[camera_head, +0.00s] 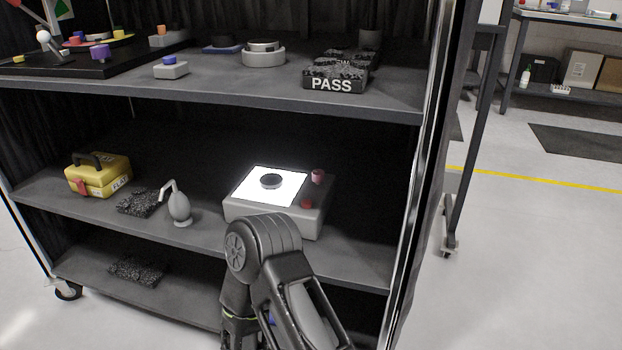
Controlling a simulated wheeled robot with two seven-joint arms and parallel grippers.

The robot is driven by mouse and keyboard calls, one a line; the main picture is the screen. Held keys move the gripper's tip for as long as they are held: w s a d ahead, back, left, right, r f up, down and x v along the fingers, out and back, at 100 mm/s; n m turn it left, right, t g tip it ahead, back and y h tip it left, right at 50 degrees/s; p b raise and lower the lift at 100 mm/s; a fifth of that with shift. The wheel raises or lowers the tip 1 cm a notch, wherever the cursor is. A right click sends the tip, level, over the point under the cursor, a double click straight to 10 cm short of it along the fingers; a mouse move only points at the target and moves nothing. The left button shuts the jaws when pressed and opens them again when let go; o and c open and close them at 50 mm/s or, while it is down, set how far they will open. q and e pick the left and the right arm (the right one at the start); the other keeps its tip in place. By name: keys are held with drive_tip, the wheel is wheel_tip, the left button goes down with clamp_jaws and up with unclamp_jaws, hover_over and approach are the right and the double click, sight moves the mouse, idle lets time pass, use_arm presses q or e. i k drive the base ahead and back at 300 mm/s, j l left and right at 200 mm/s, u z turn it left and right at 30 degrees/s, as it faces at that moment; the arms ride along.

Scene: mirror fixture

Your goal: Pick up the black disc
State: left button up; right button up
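The black disc (271,181) lies flat on the bright white lit panel (257,195) on top of a grey box (270,217). The box stands on the middle shelf of a dark rack. One of my arms rises from the bottom centre, and its bent joint overlaps the box's lower front edge in the picture. The disc is fully visible and nothing holds it. I see no gripper fingers of either arm in this view.
A pink-red knob (318,176) and a red button (307,204) are on the box's right side. The upper shelf (235,92) hangs above; a rack post (432,170) stands right.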

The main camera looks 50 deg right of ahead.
sight(271, 181)
drive_tip(key=l+z, duration=0.2)
drive_tip(key=z, duration=0.2)
drive_tip(key=k+l+z, duration=0.1)
drive_tip(key=z, duration=0.3)
drive_tip(key=l+z, duration=0.35)
drive_tip(key=j, duration=0.1)
